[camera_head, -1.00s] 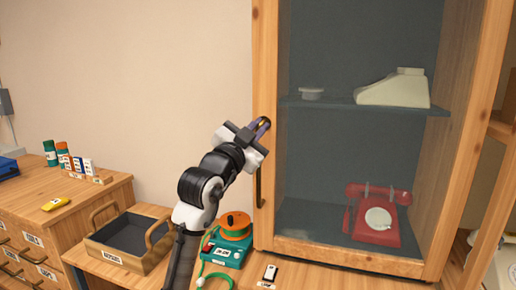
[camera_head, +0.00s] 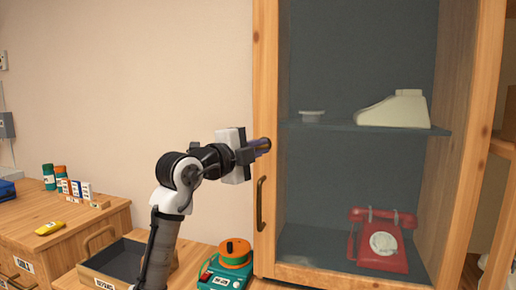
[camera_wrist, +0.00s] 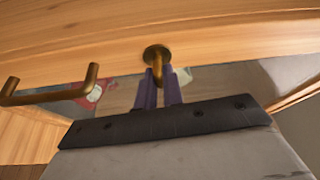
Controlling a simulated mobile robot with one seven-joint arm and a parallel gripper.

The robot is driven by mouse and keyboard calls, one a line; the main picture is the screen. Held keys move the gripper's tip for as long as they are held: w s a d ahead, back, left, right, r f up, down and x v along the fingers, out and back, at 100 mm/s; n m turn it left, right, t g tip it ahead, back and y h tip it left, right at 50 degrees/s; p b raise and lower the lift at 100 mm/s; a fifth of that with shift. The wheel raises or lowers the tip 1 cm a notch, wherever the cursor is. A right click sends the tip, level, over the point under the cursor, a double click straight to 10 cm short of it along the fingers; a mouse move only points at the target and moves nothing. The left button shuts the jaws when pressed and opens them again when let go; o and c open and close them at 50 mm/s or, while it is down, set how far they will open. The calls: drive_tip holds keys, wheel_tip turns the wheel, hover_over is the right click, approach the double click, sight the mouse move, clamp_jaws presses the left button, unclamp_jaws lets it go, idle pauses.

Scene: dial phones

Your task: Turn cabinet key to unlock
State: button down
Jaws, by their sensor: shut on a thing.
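The glass-fronted wooden cabinet (camera_head: 264,75) stands at the right with its door flat in its frame. My gripper (camera_head: 262,146) is at the left upright of the door, above the bar handle (camera_head: 261,203). In the wrist view, a brass key (camera_wrist: 157,57) comes out of a round brass plate in the wood. The two purple fingers of my gripper (camera_wrist: 161,88) are closed around the key's outer part, and it hides the key's end. The handle (camera_wrist: 50,95) also shows at the left of the wrist view, apart from the fingers.
Behind the glass are a red phone (camera_head: 380,241) below and a cream phone (camera_head: 394,110) on the shelf. A green device with an orange top (camera_head: 229,265) stands on the counter beside the cabinet. A wooden tray (camera_head: 110,262) lies farther left. The wall side is clear.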

drive_tip(key=shift+m, duration=0.6)
drive_tip(key=c, duration=1.5)
unclamp_jaws()
drive_tip(key=shift+a, duration=0.1)
drive_tip(key=v, duration=0.4)
drive_tip(key=b+v, duration=0.1)
drive_tip(key=v, duration=0.4)
drive_tip(key=b+v, duration=0.1)
drive_tip(key=v, duration=0.3)
drive_tip(key=shift+s+a+r, duration=0.25)
drive_tip(key=shift+s+r, duration=0.05)
drive_tip(key=shift+r, duration=0.1)
